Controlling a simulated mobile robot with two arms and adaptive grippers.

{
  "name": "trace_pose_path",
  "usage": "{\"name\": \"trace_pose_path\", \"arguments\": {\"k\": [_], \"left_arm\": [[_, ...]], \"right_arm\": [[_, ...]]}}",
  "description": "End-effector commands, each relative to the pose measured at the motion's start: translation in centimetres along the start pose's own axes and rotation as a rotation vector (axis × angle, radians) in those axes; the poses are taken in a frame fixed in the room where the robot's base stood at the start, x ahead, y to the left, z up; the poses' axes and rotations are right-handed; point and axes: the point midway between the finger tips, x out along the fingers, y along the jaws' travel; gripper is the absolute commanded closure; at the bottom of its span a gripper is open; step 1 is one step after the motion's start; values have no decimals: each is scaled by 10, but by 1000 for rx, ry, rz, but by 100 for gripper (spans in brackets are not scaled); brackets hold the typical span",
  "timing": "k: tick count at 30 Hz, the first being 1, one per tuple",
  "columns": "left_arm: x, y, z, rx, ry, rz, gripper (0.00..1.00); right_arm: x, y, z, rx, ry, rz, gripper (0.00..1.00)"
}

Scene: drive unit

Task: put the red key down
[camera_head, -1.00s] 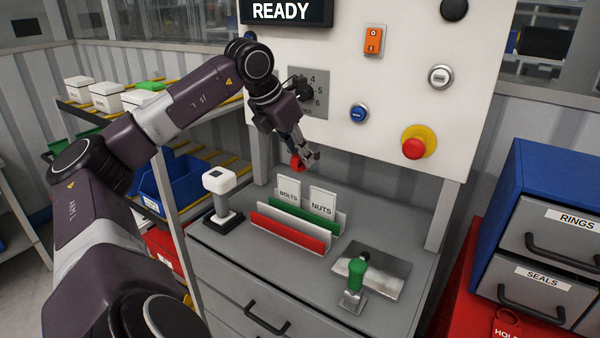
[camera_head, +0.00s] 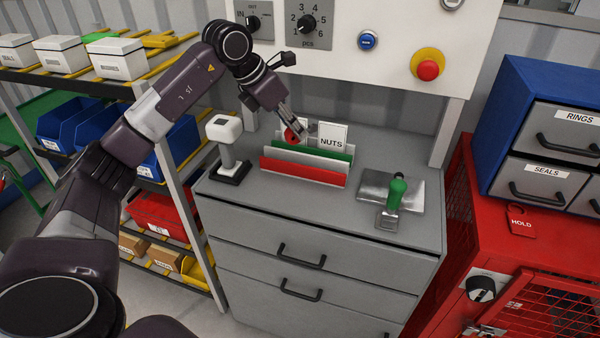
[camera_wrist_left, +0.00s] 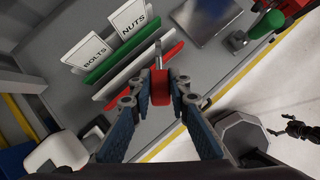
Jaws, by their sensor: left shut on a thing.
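My left gripper (camera_head: 297,133) is shut on the red key (camera_head: 290,137), above the card rack on the grey bench. In the left wrist view the red key (camera_wrist_left: 160,86) sits between the two fingers, with a thin metal shaft pointing away from me. The key is apart from the bench top, as far as I can tell. In the head view the fingers partly hide it and cover part of the BOLTS card. A small dark gripper shape (camera_wrist_left: 296,131) at the right of the wrist view looks like my right gripper; its jaws are too small to judge.
The rack has a red front strip (camera_head: 303,171), a green strip and a NUTS card (camera_head: 332,137). A red cabinet (camera_head: 530,240) stands further right. The bench front is clear.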

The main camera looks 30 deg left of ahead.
Motion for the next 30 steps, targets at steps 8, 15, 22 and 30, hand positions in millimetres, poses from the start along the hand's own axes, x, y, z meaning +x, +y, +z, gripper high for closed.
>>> {"name": "trace_pose_path", "arguments": {"k": [8,15,22,30], "left_arm": [[64,0,-42,-3,6,-2,100],[101,0,-64,-3,1,-1,100],[121,0,-77,-4,3,-1,100],[143,1,-90,-3,-1,2,100]], "right_arm": [[-11,13,-9,1,13,15,0],[-18,-8,-3,3,4,-10,0],[-22,-12,-1,0,0,-14,0],[-26,-4,-1,-1,-1,-5,0]]}}
